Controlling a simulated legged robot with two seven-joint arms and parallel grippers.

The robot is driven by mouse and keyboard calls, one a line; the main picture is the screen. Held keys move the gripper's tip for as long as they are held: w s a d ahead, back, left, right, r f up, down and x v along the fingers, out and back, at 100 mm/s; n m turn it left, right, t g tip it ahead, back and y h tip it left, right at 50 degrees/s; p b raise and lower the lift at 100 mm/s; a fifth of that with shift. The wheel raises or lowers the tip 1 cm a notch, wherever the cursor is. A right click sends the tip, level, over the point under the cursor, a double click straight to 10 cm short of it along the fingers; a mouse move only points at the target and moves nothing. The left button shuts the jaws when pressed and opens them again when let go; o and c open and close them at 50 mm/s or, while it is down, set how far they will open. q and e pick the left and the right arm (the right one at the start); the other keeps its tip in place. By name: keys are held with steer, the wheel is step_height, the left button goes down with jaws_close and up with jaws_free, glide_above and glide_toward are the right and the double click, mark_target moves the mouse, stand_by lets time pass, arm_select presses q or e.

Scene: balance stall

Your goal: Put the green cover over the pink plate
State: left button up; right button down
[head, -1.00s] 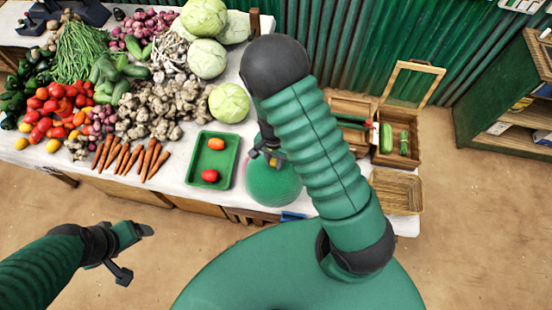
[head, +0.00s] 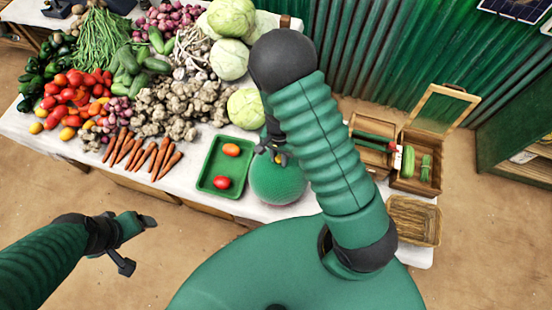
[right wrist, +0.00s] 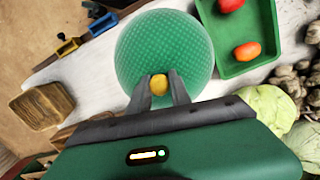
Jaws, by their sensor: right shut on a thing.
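The green cover (head: 278,182) is a textured dome at the table's front edge, right of the green tray. In the right wrist view the cover (right wrist: 163,52) fills the upper middle. My right gripper (head: 271,155) is shut on its yellow knob (right wrist: 159,84); my forearm partly hides the cover in the head view. I cannot tell whether the cover rests on the table or hangs above it. My left gripper (head: 140,243) is open and empty, in front of the table at lower left.
The green tray (head: 206,183) holds two red-orange tomatoes, close left of the cover. Carrots (head: 140,153), ginger and cabbages (head: 246,108) crowd the table further left and back. Wooden boxes (head: 417,172) and a wicker basket (head: 412,219) stand at the right.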

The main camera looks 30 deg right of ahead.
mark_target(277, 164)
steer(key=shift+s+d+f+b, duration=0.1)
steer(key=shift+d+f+b, duration=0.2)
steer(key=shift+f, duration=0.2)
steer(key=shift+s+d+f+b, duration=0.1)
steer(key=shift+d+f+b, duration=0.2)
steer(key=shift+f, duration=0.2)
steer(key=shift+s+d+f+b, duration=0.1)
steer(key=shift+f+b, duration=0.25)
steer(key=shift+a+f+b, duration=0.2)
steer(key=shift+f+b, duration=0.1)
steer(key=a+f+b, duration=0.2)
steer(key=shift+f+b, duration=0.25)
steer(key=shift+b, duration=0.05)
steer(key=f+b, duration=0.1)
steer(key=f, duration=0.1)
steer(key=d+f+b, duration=0.1)
steer(key=f+b, duration=0.1)
steer(key=shift+f, duration=0.15)
steer(key=c, duration=1.4)
jaws_free()
steer(key=shift+d, duration=0.2)
steer(key=shift+o, duration=1.1)
arm_select(q)
steer(key=s+x, duration=0.2)
steer(key=x, duration=0.6)
steer(key=shift+d+f, duration=0.4)
steer(key=shift+f, duration=0.1)
arm_select(e)
steer(key=shift+o, duration=0.4)
steer(key=shift+a, duration=0.1)
